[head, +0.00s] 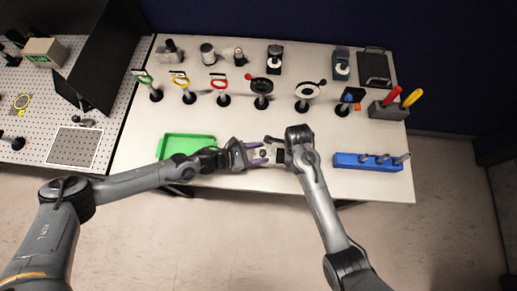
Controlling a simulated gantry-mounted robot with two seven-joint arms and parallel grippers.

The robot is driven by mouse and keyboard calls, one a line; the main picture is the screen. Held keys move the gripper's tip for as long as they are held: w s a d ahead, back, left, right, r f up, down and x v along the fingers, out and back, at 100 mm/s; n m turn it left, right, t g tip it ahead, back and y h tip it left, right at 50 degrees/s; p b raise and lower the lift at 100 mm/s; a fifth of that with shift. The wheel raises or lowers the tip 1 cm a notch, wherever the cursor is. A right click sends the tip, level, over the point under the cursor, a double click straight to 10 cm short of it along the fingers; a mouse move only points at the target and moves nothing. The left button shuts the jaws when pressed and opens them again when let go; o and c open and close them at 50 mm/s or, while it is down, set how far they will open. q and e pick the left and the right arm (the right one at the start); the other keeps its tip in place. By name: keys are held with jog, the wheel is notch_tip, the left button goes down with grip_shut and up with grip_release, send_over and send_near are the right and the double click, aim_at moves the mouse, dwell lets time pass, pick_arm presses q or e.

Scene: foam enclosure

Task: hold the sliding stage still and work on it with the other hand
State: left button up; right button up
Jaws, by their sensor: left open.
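My left gripper (260,153) reaches in from the left near the front middle of the white table. Its purple-tipped fingers are apart. A small pale and black piece (278,156) sits right in front of these fingers, beside my right wrist. It may be the sliding stage, but it is too small and too covered to be sure. I cannot tell whether the left fingers touch it. My right arm comes up from the bottom right and ends over the same spot. Its wrist hides its fingers, so their state does not show.
A green tray (188,139) lies left of the grippers. A blue block with several pegs (352,160) lies at the right. Several ring and disc mounts on posts stand behind, with a grey holder (389,111) at the back right. The table between mounts and grippers is mostly clear.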

pick_arm(q)
grip_shut()
dwell(0.3)
jog(key=shift+s+f+n, duration=0.1)
jog(key=shift+n, duration=0.2)
jog(key=n+t+y, duration=0.1)
jog(key=n+t, duration=0.1)
jog(key=t, duration=0.1)
jog(key=shift+s+d+n+y, duration=0.2)
jog(key=shift+n+y, duration=0.1)
jog(key=shift+y, duration=0.1)
jog(key=n+t+y, duration=0.2)
jog(key=n, duration=0.1)
jog(key=n+t+y, duration=0.1)
jog(key=y, duration=0.1)
jog(key=shift+s+d+t, duration=0.2)
jog(key=shift+d+t, duration=0.15)
jog(key=shift+t, duration=0.05)
jog(key=n+y, duration=0.1)
jog(key=n+t+y, duration=0.1)
jog(key=n+y, duration=0.3)
jog(key=shift+d+t, duration=0.3)
jog(key=shift+w+d+n+y, duration=0.1)
jog(key=shift+n+y, duration=1.05)
jog(key=shift+y, duration=0.25)
jog(key=shift+d+n+y, duration=0.1)
jog(key=shift+n+y, duration=1.05)
jog(key=shift+y, duration=0.25)
